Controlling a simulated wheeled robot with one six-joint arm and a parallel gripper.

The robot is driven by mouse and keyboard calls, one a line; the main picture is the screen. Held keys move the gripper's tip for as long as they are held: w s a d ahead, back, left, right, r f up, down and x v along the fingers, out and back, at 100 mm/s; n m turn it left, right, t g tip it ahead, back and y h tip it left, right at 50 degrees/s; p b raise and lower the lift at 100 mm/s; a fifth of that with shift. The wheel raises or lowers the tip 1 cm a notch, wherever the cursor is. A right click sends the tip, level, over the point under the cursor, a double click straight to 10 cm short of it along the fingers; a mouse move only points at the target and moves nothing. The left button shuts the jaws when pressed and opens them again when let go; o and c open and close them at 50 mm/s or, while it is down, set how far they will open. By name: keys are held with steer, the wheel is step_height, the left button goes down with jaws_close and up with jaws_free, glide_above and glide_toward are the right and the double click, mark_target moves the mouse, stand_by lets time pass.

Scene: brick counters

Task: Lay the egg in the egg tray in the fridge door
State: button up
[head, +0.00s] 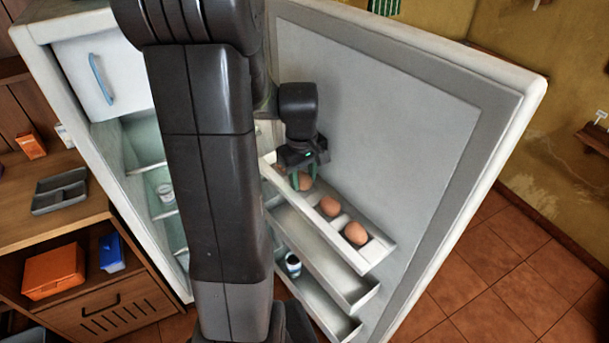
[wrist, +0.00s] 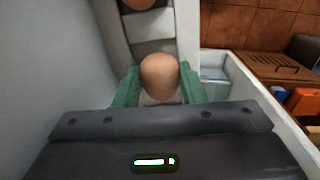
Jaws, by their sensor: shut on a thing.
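My gripper (head: 306,176) is at the egg tray (head: 379,248) on the open fridge door (head: 370,120). It is shut on an egg (head: 303,181), with its green fingers on both sides. The held egg also shows in the wrist view (wrist: 160,76), between the fingertips. In the head view it is at or just above the tray's far part; I cannot tell whether it touches the tray floor. Two more brown eggs, a middle one (head: 330,206) and a nearer one (head: 356,233), sit in the tray. My arm hides part of the fridge and the tray's left end.
Lower door shelves (head: 345,288) hang below the tray, one with a small jar (head: 292,264). The fridge inside (head: 150,170) is left of my arm. A wooden counter (head: 40,220) with a grey tray (head: 60,190) and an orange box (head: 54,272) stands at left.

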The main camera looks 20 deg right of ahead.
steer(key=shift+w+d+f, duration=0.1)
steer(key=shift+d+f, duration=0.1)
steer(key=shift+f, duration=0.15)
